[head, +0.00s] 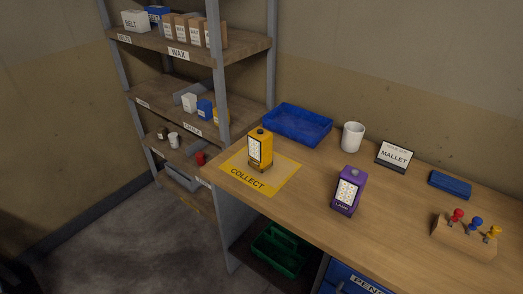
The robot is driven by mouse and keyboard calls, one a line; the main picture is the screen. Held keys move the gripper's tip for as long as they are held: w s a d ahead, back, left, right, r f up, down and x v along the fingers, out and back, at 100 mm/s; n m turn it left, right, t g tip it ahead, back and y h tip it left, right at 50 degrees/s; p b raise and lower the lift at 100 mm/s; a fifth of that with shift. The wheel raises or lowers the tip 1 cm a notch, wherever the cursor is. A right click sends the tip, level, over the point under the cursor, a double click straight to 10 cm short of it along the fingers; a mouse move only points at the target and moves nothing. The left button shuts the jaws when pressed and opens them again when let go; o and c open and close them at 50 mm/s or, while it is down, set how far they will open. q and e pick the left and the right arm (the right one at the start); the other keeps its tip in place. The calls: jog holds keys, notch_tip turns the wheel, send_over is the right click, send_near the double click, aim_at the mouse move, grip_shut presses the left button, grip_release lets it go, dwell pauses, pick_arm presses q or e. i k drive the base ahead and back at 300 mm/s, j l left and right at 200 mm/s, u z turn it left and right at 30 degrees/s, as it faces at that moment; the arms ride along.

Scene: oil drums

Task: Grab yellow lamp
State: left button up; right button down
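The yellow lamp (260,149) stands upright on a yellow mat (282,179) marked COLLECT, near the left end of the wooden workbench in the head view. Its pale lit panel faces the front. A purple lamp (348,191) stands upright on the bench to the right of the mat. Neither of my grippers shows in the head view.
Behind the mat lies a blue tray (297,124), with a white mug (353,137) to its right. A MALLET sign (394,155), a blue box (450,184) and a wooden block with colored knobs (464,237) stand farther right. Shelves (190,45) rise at left.

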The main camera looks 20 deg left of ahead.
aim_at(260, 146)
jog(key=z, duration=0.2)
jog(key=j+z, duration=0.8)
jog(key=j, duration=0.25)
